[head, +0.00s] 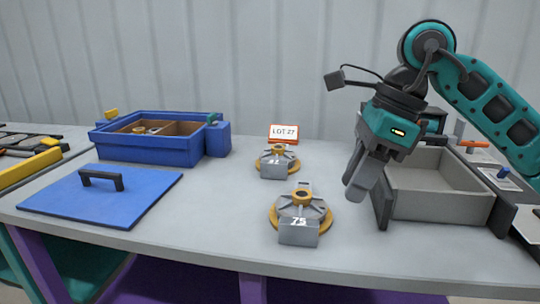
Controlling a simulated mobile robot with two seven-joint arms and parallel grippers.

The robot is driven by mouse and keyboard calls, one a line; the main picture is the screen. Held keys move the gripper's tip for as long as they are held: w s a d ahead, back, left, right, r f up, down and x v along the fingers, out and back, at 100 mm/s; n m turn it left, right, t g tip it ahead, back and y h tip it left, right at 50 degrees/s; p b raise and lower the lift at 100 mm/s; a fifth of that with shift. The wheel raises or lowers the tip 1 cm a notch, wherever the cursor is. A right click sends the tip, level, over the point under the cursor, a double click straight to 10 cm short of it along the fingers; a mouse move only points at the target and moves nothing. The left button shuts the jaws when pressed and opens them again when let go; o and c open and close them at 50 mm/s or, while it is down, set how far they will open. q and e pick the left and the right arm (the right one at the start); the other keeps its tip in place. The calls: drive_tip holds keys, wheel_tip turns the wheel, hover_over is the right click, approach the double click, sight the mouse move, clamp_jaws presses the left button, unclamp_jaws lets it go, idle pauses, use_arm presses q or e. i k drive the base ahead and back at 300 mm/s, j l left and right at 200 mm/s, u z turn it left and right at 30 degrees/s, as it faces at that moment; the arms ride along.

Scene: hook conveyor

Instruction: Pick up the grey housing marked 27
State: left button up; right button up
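Two grey housings with orange-yellow round bases stand on the grey table. The near housing (300,216) has a plate marked 75. The far housing (275,163) has a plate whose number is too small to read surely. Behind the far one stands a card (284,132) reading LOT 27. My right gripper (359,188) hangs, fingers down, right of both housings, apart from them, beside the left wall of a grey bin. Its fingers overlap in this view, so their gap is hidden. No housing shows at the fingers. My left gripper is not in view.
The open grey bin (440,206) stands at the right. A blue divided box (135,152) holds small parts at the back left. A blue lid (98,209) with a black handle lies in front of it. The table between lid and housings is clear.

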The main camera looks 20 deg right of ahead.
sight(278, 162)
drive_tip(key=i, duration=1.1)
